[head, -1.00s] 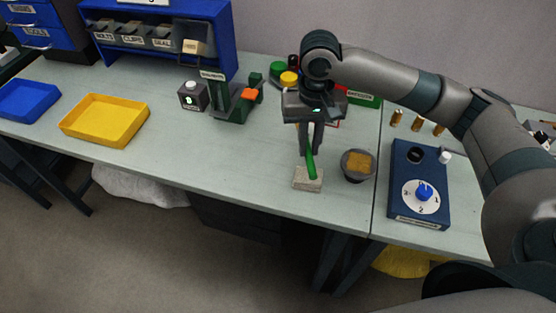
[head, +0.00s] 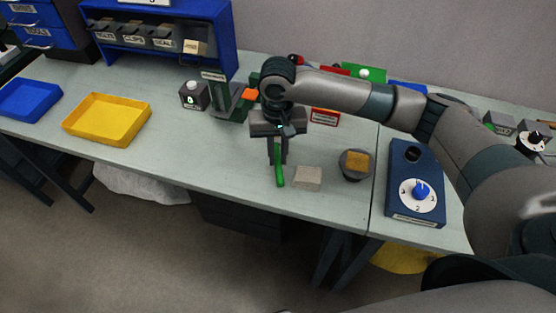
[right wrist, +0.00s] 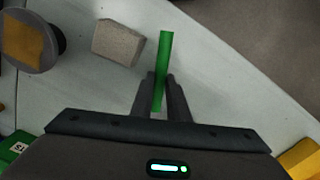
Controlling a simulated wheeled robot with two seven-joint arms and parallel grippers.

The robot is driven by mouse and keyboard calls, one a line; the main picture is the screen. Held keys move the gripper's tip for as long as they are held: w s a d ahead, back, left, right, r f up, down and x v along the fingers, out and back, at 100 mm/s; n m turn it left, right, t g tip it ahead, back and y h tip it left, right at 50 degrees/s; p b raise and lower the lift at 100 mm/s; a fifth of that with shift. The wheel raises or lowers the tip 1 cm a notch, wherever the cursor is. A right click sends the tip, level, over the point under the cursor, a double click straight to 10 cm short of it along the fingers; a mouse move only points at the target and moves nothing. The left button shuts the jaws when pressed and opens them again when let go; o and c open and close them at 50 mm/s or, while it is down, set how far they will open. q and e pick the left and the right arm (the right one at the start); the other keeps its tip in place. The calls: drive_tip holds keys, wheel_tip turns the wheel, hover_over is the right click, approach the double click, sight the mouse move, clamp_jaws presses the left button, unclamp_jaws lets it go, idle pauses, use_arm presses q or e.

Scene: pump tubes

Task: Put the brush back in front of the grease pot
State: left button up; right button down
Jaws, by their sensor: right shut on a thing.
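A brush with a green handle (head: 280,176) is held in my right gripper (head: 278,160), which is shut on it. The handle also shows between the fingers in the right wrist view (right wrist: 165,65); the bristle end is hidden. A grey block (head: 308,178) lies on the table just right of the brush, apart from it. The grease pot (head: 354,164), a dark round pot with orange-yellow grease on top, stands right of the block. The block (right wrist: 118,42) and pot (right wrist: 32,42) also show in the right wrist view. My left gripper is not in view.
A blue box with a dial (head: 416,182) stands right of the pot. A yellow tray (head: 107,119) and a blue tray (head: 29,100) lie at the left. A dark green fixture (head: 229,100) stands behind the gripper. The table between yellow tray and brush is clear.

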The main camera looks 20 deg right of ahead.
sight(278, 160)
drive_tip(key=shift+f+p, duration=0.35)
drive_tip(key=shift+f, duration=1.2)
drive_tip(key=c, duration=1.7)
unclamp_jaws()
wheel_tip(278, 160, up, 12)
drive_tip(key=b, duration=0.2)
drive_tip(key=shift+w+d+b, duration=0.1)
drive_tip(key=shift+w+b, duration=0.05)
drive_tip(key=shift+b, duration=0.15)
